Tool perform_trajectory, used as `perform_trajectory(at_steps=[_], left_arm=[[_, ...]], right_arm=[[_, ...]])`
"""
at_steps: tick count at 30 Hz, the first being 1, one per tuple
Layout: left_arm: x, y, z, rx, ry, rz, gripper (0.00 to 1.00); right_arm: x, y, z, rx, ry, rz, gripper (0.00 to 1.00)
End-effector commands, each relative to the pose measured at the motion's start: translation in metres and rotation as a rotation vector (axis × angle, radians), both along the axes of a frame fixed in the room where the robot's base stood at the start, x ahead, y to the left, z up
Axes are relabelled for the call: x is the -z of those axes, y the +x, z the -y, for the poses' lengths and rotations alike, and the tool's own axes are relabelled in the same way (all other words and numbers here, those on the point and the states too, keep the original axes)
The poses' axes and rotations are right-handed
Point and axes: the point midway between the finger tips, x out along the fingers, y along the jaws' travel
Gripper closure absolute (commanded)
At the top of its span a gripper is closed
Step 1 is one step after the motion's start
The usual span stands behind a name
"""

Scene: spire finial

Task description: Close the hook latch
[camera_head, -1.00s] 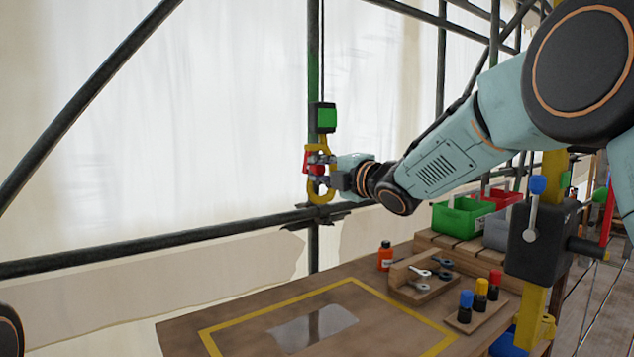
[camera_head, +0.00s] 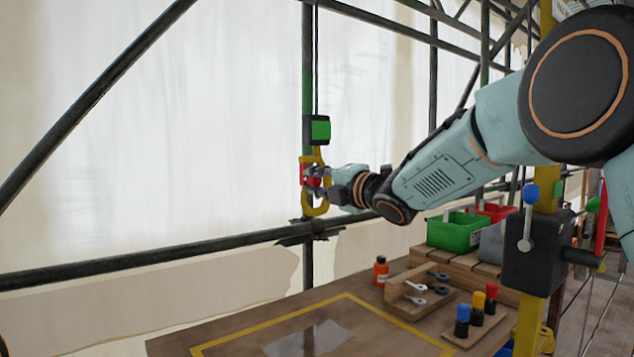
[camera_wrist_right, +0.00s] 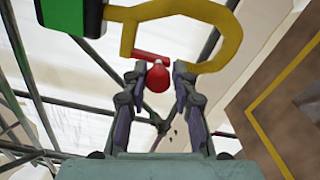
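A yellow hook (camera_head: 322,208) hangs below a black and green block (camera_head: 319,129). It also shows in the right wrist view (camera_wrist_right: 225,42). Its red latch (camera_head: 304,173) appears in the wrist view as a red bar (camera_wrist_right: 150,56) lying across the hook's mouth. I cannot tell whether its end touches the hook. A round red knob (camera_wrist_right: 157,79) sits by the bar. My right gripper (camera_head: 322,182) is at the hook. In the wrist view its two fingers (camera_wrist_right: 160,74) stand either side of the knob, with narrow gaps showing. My left gripper is not in view.
Dark scaffold poles (camera_head: 150,257) run behind and below the hook. A green bin (camera_head: 455,230) stands further back. The air left of the hook is clear.

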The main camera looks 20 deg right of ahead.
Motion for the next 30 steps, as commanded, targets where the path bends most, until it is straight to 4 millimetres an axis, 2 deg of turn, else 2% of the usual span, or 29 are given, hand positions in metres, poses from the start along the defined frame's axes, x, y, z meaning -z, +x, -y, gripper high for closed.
perform_trajectory(at_steps=[1,6,17,23,30], left_arm=[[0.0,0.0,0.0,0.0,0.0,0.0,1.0],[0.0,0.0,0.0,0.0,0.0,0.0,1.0],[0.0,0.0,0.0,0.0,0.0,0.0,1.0],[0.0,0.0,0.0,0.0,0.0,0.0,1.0],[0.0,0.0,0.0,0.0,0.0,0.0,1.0]], right_arm=[[0.002,0.0,0.0,0.0,-0.001,-0.004,0.68],[0.001,0.0,0.0,0.0,0.001,0.0,0.54],[-0.002,-0.003,0.002,0.001,0.003,0.002,0.54],[-0.002,-0.024,0.011,0.001,0.004,0.001,0.54],[-0.002,-0.062,0.026,0.001,0.006,0.001,0.54]])
